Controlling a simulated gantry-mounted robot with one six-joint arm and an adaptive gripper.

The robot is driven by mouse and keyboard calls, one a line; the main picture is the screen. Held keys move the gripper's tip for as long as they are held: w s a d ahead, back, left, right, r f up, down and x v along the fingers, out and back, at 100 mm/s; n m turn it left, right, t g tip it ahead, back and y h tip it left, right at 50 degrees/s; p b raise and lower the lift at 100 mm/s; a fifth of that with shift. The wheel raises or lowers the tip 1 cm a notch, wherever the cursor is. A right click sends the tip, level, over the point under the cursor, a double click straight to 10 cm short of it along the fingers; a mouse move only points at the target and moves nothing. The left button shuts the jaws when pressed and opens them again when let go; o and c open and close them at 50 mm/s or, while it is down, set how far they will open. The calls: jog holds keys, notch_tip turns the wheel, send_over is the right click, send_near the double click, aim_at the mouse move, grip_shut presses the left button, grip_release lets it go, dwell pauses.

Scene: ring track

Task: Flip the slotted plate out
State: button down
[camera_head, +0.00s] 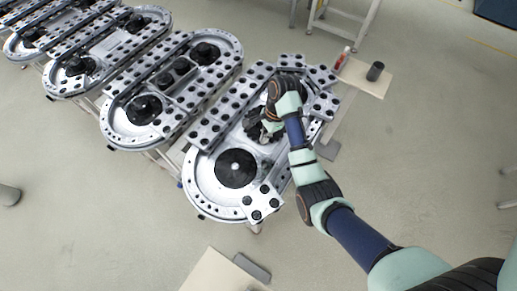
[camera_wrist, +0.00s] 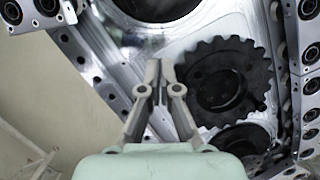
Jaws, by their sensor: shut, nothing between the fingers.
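A black disc with a toothed, slotted rim (camera_wrist: 222,82) lies in the ring track, just right of my fingertips in the wrist view; I take it as the slotted plate. Its left rim is partly behind my right finger. In the head view it is largely hidden by my wrist, with dark toothed parts (camera_head: 254,124) showing beside it. My gripper (camera_wrist: 157,66) is shut and empty, its tips together at the plate's left side. It also shows small in the head view (camera_head: 268,133). I cannot tell whether the tips touch the plate.
The near ring track (camera_head: 201,190) has a plain black disc (camera_head: 236,168) at its lower end and perforated blocks (camera_head: 262,203) along its edges. Several similar tracks stand to the left. A small table (camera_head: 357,76) holds a dark cylinder (camera_head: 375,71) and a red bottle (camera_head: 342,58).

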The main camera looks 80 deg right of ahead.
aim_at(257, 156)
jog(key=shift+w, duration=0.1)
jog(key=b+x, duration=0.2)
jog(key=x, duration=0.8)
